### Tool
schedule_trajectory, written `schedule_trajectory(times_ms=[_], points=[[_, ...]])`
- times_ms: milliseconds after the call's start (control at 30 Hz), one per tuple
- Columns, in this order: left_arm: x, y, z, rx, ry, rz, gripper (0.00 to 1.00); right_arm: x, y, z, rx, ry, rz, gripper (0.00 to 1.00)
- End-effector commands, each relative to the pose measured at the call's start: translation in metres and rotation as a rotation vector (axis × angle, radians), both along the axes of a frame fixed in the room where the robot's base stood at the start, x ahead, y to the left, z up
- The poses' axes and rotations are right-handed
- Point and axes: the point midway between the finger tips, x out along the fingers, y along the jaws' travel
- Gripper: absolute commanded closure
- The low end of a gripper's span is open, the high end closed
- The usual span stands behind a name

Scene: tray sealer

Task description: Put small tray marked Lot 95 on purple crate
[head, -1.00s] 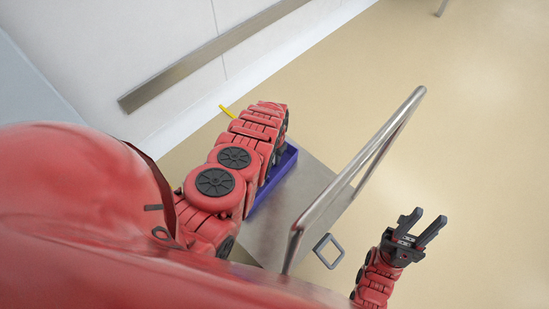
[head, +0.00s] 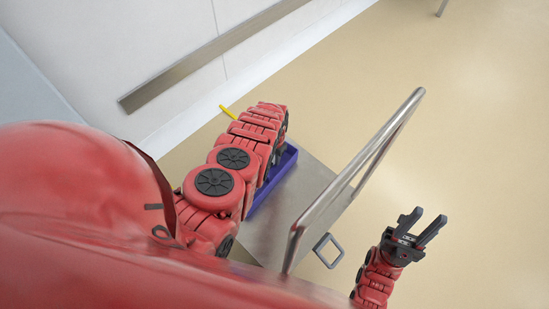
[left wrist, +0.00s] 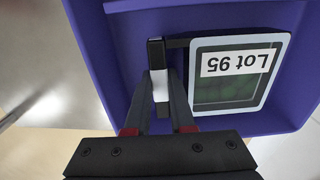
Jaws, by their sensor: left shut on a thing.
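The small tray (left wrist: 207,112) has a pale rim, a dark green inside under film and a white label reading Lot 95 (left wrist: 238,62), upside down in the left wrist view. My left gripper (left wrist: 160,86) is shut on the dark handle piece (left wrist: 156,50) at the tray's side. The tray is within the outline of the purple crate (left wrist: 110,60); I cannot tell whether it rests on the crate's floor. In the head view the crate (head: 289,160) is mostly hidden by my left arm. My right gripper (head: 418,226) is open and empty, out to the right.
The crate stands on a steel surface (head: 265,228) with a raised metal rail (head: 345,185) on its right and a small square loop (head: 328,250) beyond. A thin yellow piece (head: 228,112) shows past my left arm. A white wall with a metal strip (head: 200,60) is at the left.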

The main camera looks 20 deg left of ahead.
Motion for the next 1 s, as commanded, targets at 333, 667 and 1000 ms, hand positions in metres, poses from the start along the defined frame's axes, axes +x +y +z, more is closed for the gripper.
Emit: schedule_trajectory(times_ms=[333, 667, 1000], points=[[0.0000, 0.0000, 0.0003, 0.000, -0.001, 0.000, 1.00, 0.0000, 0.0000, 0.0020, 0.000, 0.000, 0.000, 0.63], [-0.0005, 0.0001, 0.0000, 0.000, 0.000, 0.000, 0.43, 0.0000, 0.0000, 0.0019, 0.000, 0.000, 0.000, 0.63], [-0.0008, 0.0002, -0.0002, 0.000, 0.001, 0.000, 0.63, 0.0000, 0.0000, 0.0019, 0.000, 0.000, 0.000, 0.63]])
